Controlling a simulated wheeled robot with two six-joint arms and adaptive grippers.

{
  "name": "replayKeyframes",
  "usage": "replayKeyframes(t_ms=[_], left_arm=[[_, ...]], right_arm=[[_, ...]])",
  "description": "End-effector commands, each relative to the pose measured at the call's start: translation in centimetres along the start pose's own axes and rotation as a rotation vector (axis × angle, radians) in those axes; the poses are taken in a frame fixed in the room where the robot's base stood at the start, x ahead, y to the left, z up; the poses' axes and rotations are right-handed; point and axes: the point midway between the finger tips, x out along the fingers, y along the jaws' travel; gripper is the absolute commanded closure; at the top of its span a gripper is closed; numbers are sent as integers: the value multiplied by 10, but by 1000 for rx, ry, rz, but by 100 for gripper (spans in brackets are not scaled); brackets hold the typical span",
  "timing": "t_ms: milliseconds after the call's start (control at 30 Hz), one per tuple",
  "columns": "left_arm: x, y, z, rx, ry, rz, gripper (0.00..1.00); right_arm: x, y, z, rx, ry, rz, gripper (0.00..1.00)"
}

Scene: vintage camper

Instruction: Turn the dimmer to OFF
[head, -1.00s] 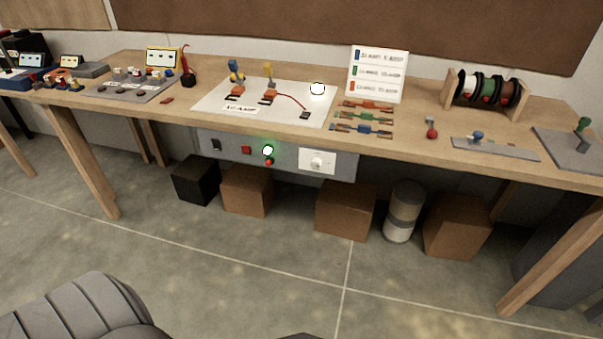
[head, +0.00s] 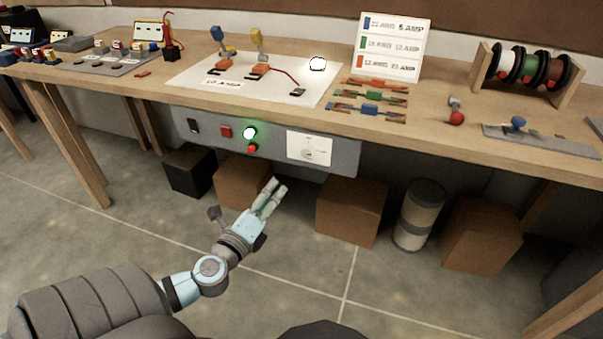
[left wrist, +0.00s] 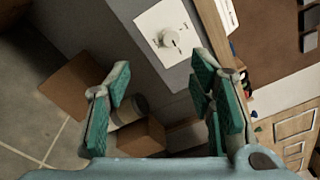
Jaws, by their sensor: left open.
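The dimmer (head: 309,148) is a white plate with a round pale knob on the grey panel under the bench's front edge. In the left wrist view its knob (left wrist: 170,38) shows beyond and above my fingers, with small marks around it that are too small to read. My left gripper (head: 273,190) is below and to the left of the dimmer in the head view, apart from it. In the left wrist view my left gripper (left wrist: 165,90) has its green-padded fingers spread wide with nothing between them. My right gripper is not in view.
The grey panel (head: 340,157) also carries a black switch (head: 194,126), a red switch (head: 226,131), a lit green lamp (head: 250,133) and a red button (head: 252,148). Cardboard boxes (head: 352,210) and a cylinder (head: 418,215) stand under the bench. The floor in front is clear.

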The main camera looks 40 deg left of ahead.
Motion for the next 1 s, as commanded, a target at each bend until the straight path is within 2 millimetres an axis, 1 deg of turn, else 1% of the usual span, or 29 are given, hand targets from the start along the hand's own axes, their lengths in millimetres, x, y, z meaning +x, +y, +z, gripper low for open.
replayKeyframes(t_ms=[33, 100, 233, 433, 500, 600, 700, 800, 967, 1000], left_arm=[[6, -12, 0, 30, -5, -34, 51], [19, -20, 1, 49, -7, -47, 51], [52, -21, 0, 45, -4, -39, 51], [112, -24, 1, 42, -3, -37, 51], [129, -24, 0, 44, -1, -38, 51], [147, -24, -1, 45, 1, -38, 51], [156, -25, -2, 46, 3, -39, 51], [159, -25, -2, 47, 3, -39, 51], [159, -24, -2, 47, 3, -38, 51], [159, -24, -2, 47, 3, -38, 53]], right_arm=[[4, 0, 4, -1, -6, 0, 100], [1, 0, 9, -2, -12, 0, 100], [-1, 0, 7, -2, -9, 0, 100], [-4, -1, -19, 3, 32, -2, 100], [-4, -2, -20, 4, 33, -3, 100], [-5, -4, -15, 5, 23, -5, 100], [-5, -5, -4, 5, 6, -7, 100], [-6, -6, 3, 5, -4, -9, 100], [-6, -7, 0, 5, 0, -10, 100], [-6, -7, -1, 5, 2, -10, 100]])
